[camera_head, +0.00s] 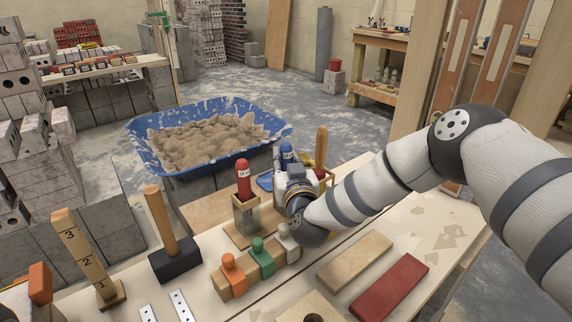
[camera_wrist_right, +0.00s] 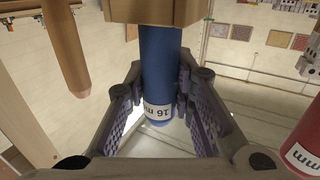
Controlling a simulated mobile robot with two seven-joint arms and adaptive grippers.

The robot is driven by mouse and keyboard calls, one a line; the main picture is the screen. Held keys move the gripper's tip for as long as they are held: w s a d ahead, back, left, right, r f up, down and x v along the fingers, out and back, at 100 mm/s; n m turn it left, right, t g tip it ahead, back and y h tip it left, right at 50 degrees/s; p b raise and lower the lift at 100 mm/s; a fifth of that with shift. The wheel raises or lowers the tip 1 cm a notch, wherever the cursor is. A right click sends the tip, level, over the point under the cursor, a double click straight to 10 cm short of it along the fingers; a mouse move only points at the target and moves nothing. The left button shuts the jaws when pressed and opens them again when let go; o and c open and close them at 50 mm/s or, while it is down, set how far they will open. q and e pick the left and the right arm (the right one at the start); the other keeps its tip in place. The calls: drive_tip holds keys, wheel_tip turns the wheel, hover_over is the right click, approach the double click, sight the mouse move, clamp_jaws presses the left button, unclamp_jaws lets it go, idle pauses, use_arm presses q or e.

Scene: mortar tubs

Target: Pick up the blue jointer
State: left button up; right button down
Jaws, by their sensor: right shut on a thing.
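The blue jointer (camera_wrist_right: 160,65) has a round blue handle with a white "16 mm" label. In the right wrist view it stands between the two ridged fingers of my right gripper (camera_wrist_right: 163,100), which is shut on it. A wooden block (camera_wrist_right: 155,12) meets the handle's far end; I cannot tell whether the jointer is still seated in it. In the head view the blue handle (camera_head: 287,151) shows just behind my right gripper (camera_head: 290,172), and its lower part is hidden. My left gripper is not in view.
A red-handled jointer (camera_head: 243,178) stands in a wooden holder to the left. A blue mortar tub (camera_head: 180,172) is behind.

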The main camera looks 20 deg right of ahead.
use_arm(q)
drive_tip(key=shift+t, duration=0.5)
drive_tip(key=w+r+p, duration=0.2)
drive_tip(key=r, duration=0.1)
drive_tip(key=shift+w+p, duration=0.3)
drive_tip(key=shift+p, duration=0.1)
use_arm(e)
wheel_tip(320, 180, up, 18)
drive_tip(key=shift+f, duration=0.1)
